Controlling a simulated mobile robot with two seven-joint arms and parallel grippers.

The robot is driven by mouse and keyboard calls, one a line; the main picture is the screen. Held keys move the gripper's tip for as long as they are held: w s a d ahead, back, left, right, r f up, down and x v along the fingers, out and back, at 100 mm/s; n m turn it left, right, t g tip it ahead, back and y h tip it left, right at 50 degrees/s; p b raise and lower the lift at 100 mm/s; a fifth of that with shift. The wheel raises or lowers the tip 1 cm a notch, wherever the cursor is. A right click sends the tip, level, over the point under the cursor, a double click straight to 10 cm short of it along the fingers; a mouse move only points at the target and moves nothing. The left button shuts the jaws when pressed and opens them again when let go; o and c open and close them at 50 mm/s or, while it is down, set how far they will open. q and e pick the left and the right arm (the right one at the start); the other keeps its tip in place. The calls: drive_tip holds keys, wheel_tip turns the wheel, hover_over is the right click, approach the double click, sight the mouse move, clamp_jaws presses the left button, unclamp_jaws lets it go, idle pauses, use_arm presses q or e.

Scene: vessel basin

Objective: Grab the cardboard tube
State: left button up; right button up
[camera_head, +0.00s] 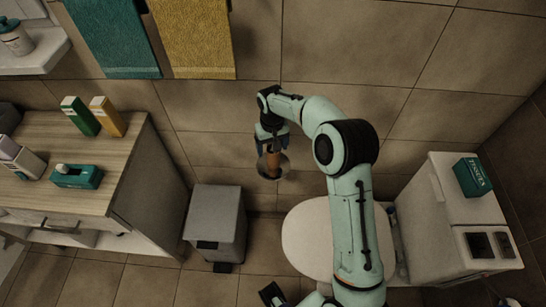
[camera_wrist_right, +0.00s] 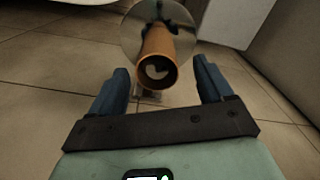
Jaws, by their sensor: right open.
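The cardboard tube (camera_head: 272,163) is a short brown cylinder in front of the tiled wall, with a round, shiny holder part (camera_head: 280,170) behind it. My right gripper (camera_head: 270,140) is above the tube's upper end in the head view. In the right wrist view the tube (camera_wrist_right: 158,62) points its hollow open end toward me. The right gripper's two blue fingers (camera_wrist_right: 163,80) are spread, one on each side of the tube, with a gap on both sides. The tube's far end is against the round holder part. My left gripper cannot be made out for certain.
A grey bin (camera_head: 215,222) stands on the floor left of the white toilet (camera_head: 308,235). A wooden-topped cabinet (camera_head: 120,150) with small boxes is at left. A white cabinet (camera_head: 435,195) with a green tissue box (camera_head: 472,177) is at right. Towels (camera_head: 200,40) hang above.

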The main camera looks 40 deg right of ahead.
sight(274, 154)
drive_tip(key=f, duration=0.3)
drive_tip(key=shift+s+f, duration=0.35)
drive_tip(key=shift+f, duration=0.7)
drive_tip(key=c, duration=1)
